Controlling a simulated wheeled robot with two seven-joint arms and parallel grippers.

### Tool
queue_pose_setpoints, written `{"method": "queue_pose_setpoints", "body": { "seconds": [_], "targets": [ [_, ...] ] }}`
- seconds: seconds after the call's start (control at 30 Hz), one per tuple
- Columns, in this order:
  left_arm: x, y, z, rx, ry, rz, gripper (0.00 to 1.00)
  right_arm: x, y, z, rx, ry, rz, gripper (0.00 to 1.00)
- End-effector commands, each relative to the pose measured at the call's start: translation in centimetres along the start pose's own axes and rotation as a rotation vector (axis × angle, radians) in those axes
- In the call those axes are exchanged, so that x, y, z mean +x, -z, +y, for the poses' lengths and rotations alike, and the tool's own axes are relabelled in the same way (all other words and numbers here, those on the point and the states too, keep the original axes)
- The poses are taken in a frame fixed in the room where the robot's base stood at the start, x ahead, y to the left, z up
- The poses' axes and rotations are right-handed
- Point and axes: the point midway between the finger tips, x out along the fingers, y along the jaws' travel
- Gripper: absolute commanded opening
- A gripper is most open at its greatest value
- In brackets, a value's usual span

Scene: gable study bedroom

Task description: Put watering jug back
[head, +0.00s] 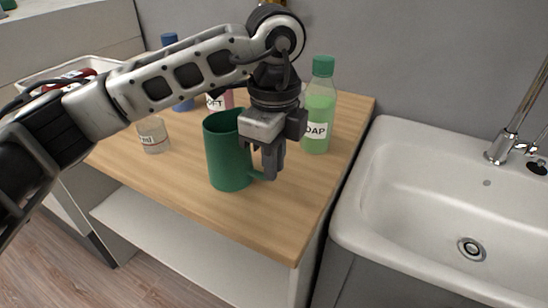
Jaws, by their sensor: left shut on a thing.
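The watering jug is a dark green, open-topped vessel (226,160) in the middle of the head view, upright at the wooden worktop (280,221). Its handle is on the right side, low by my fingers. My left gripper (270,168) points down at the jug's right side and is shut on the handle. The fingers hide part of the handle. I cannot tell whether the jug's base touches the worktop. My right gripper is not in view.
A green soap bottle (319,110) stands right behind my gripper. A small clear jar (153,135), a blue bottle (181,104) and a partly hidden pink-labelled bottle (222,101) are behind and left. A white sink (400,190) with a tap (500,147) is at right. The worktop's front is clear.

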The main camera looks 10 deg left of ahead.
Motion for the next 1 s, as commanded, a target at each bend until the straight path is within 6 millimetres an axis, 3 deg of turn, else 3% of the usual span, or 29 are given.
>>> {"method": "queue_pose_setpoints", "body": {
  "seconds": [0.03,0.1,0.47,1.0],
  "targets": [
    [0.1,0.0,0.0,0.000,0.000,0.000,0.21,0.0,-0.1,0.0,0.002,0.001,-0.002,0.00],
    [0.1,0.0,0.0,0.000,0.000,0.000,0.34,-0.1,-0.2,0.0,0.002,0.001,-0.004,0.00],
    [-0.6,0.0,0.0,0.000,0.001,0.000,0.34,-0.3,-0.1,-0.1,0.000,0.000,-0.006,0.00],
    [-10.8,0.0,-0.1,-0.001,0.003,-0.002,0.34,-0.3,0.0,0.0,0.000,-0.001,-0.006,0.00]
  ]
}}
